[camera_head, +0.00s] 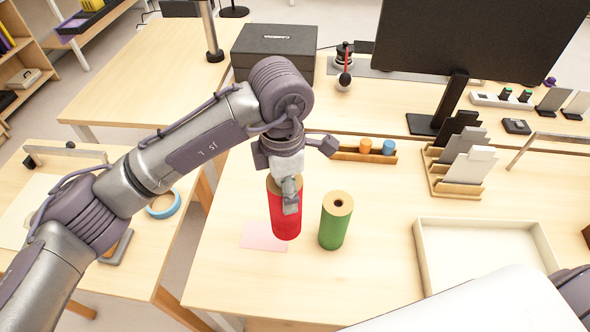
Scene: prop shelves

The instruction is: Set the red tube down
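The red tube (284,218) is upright at the middle of the table, its lower end over the right edge of a pink card (262,237). My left gripper (287,190) comes down onto its top from above. One finger lies against the tube's near side and the other is hidden, and the gripper looks shut on the tube's upper end. I cannot tell whether the tube's base touches the table. My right gripper is out of view.
A green tube (334,225) with a tan top stands close to the right of the red one. Beyond are a wooden tray (348,154) with small rolls, a card holder (452,185) and a monitor (480,35). A cream tray (428,277) lies at right. The table's front left is clear.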

